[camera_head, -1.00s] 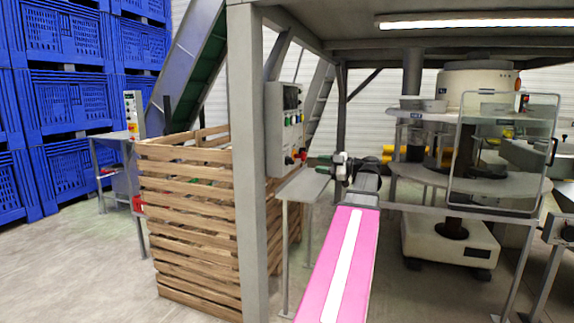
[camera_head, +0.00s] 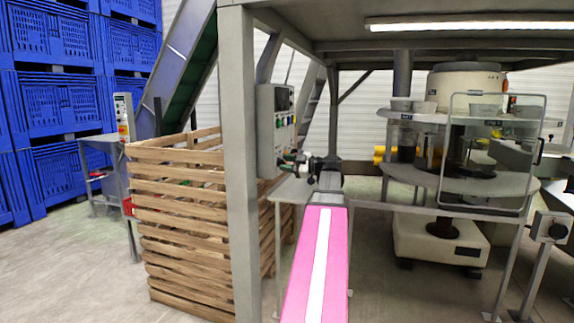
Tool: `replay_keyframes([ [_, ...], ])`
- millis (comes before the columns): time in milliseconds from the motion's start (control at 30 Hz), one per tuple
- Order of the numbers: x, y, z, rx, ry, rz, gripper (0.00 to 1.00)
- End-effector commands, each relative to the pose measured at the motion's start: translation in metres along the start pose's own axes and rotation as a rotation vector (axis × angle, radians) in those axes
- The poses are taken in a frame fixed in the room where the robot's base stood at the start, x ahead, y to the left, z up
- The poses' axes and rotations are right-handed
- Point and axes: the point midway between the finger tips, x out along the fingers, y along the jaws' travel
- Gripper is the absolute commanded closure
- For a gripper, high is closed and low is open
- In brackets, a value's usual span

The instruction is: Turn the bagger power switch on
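A grey control box (camera_head: 276,130) with small coloured buttons and knobs on its right face is mounted beside the grey steel post, in the middle of the head view. Which of its controls is the bagger power switch is too small to tell. My gripper (camera_head: 289,164) is at the end of my pink and white arm, at or in front of the lower part of the box. The gripper is small and dark here; its finger opening and any contact with the box cannot be made out. It hides part of the lower controls.
A grey steel post (camera_head: 240,160) stands just left of the box. A small table (camera_head: 296,190) is below the gripper. The round bagging machine (camera_head: 445,235) and a clear guard (camera_head: 490,150) are on the right.

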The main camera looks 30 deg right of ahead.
Motion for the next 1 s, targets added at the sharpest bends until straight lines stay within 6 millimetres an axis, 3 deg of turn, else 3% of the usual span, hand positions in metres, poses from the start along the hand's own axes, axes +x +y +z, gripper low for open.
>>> replay_keyframes([
  [233,0.0003,0.0001,0.0001,0.0,0.0,0.0,0.63],
  [333,0.0002,0.0001,0.0001,0.0,0.0,0.0,0.95],
  [367,0.0002,0.0001,0.0002,0.0,0.0,0.0,1.0],
  [733,0.0001,-0.0001,0.0001,0.029,0.0,0.0,1.0],
  [1000,0.0,-0.0003,0.0,0.177,0.0,0.0,1.0],
])
